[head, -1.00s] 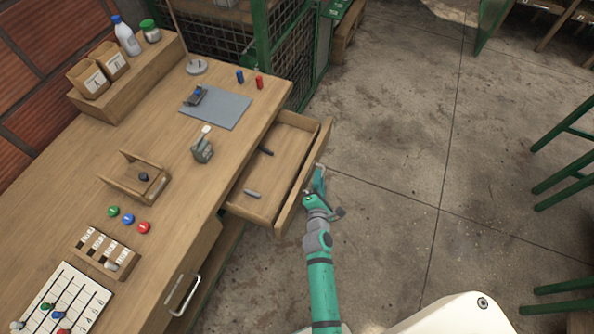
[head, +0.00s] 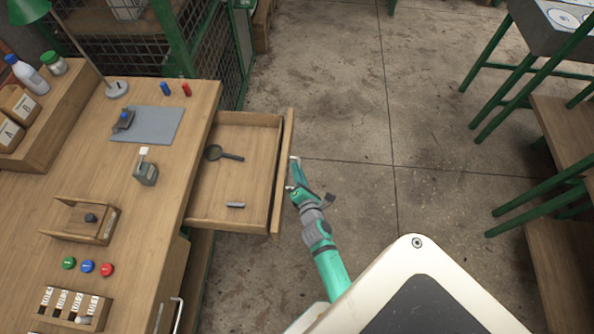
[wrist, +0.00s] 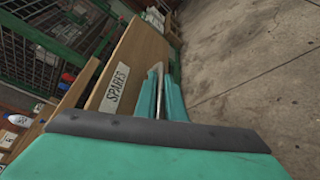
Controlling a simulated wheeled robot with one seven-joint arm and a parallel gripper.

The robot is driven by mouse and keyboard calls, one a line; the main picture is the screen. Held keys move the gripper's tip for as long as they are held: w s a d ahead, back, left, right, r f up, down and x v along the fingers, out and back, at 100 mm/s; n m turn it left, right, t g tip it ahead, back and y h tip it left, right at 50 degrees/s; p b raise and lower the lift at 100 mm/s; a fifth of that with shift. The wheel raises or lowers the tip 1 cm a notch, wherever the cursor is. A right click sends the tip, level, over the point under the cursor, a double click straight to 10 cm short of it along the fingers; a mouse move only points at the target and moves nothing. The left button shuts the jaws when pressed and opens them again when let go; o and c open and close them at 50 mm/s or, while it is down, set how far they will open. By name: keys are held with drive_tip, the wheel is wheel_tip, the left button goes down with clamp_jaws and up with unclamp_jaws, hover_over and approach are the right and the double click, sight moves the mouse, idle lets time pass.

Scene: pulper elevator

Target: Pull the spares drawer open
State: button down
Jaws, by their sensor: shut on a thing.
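The spares drawer (head: 234,170) is pulled well out from the wooden bench in the head view. A dark magnifying glass (head: 222,154) and a small grey cylinder (head: 235,205) lie inside it. In the wrist view the drawer front (wrist: 130,62) carries a label reading SPARES (wrist: 115,88). My gripper (head: 294,178) is at the outer face of the drawer front. In the wrist view my gripper (wrist: 161,95) is shut on the pale drawer handle (wrist: 158,70), with a green finger on either side. Part of the handle is hidden between the fingers.
The bench top (head: 95,185) holds a grey mat (head: 155,125), a lamp, a small wooden tray (head: 80,220) and coloured buttons. A green wire cage (head: 215,55) stands behind the drawer. Open concrete floor (head: 350,130) lies to the right, with green-legged tables beyond.

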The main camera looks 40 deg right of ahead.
drive_tip(key=c, duration=2.1)
unclamp_jaws()
drive_tip(key=shift+w+a+r, duration=0.1)
drive_tip(key=shift+s+a+r, duration=0.1)
drive_tip(key=shift+s+a, duration=0.15)
drive_tip(key=shift+s, duration=0.4)
drive_tip(key=v, duration=0.9)
drive_tip(key=shift+s+a, duration=0.2)
